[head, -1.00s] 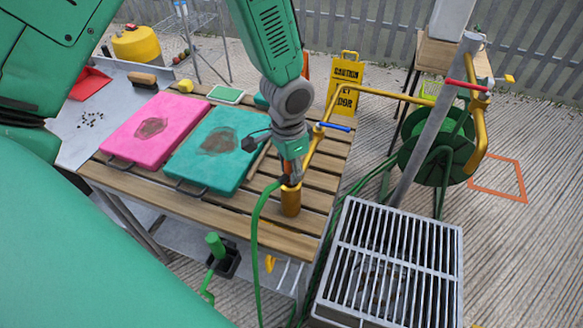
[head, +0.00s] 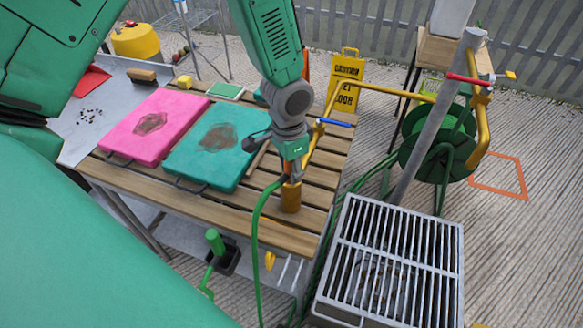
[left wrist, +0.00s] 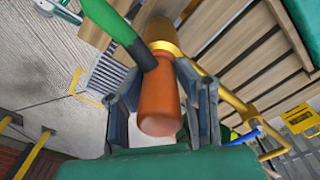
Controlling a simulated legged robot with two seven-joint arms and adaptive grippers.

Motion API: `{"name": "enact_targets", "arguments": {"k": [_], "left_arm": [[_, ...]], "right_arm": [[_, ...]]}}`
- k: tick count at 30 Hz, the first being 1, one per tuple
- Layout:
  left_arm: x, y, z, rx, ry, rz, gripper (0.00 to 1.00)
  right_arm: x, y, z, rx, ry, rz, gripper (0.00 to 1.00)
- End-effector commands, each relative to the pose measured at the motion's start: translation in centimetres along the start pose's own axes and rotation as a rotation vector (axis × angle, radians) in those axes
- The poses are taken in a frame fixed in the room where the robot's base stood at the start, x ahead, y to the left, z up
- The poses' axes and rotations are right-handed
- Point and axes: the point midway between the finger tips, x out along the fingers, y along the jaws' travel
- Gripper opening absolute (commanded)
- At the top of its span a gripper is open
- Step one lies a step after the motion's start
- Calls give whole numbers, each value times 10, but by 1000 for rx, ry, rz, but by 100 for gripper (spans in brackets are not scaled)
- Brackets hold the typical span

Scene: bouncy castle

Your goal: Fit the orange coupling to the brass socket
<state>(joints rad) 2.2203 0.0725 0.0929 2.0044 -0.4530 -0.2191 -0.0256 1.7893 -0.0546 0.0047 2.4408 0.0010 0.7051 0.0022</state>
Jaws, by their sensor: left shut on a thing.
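My left gripper (head: 291,172) points down at the front right of the slatted table and is shut on the orange coupling. In the left wrist view the orange coupling (left wrist: 158,105) lies between the two fingers, with a green hose (left wrist: 125,30) leaving its side. The brass socket (head: 291,198) stands upright on the table directly below the gripper. It also shows in the left wrist view (left wrist: 160,33), in line with the coupling's far end. The two meet there, but I cannot tell how deep the coupling sits. My right gripper is not in view.
A teal board (head: 216,145) and a pink board (head: 153,126) lie left of the gripper on the slatted table (head: 240,216). A yellow pipe (head: 375,92) with a blue lever (head: 333,122) runs close behind. A metal grate (head: 390,260) stands at right, before a hose reel (head: 437,140).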

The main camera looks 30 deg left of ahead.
Motion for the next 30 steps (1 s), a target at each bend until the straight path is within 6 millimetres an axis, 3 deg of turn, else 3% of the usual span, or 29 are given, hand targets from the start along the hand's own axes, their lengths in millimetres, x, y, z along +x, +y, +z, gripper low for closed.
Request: {"name": "enact_targets", "arguments": {"k": [12,13,15,25,30], "left_arm": [[3,0,0,0,0,0,0],[3,0,0,0,0,0,34],[3,0,0,0,0,0,51],[1,0,0,0,1,0,51],[-19,-1,-2,0,5,-2,51]], "right_arm": [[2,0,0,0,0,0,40],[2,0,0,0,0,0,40],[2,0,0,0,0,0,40],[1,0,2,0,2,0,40],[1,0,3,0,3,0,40]]}}
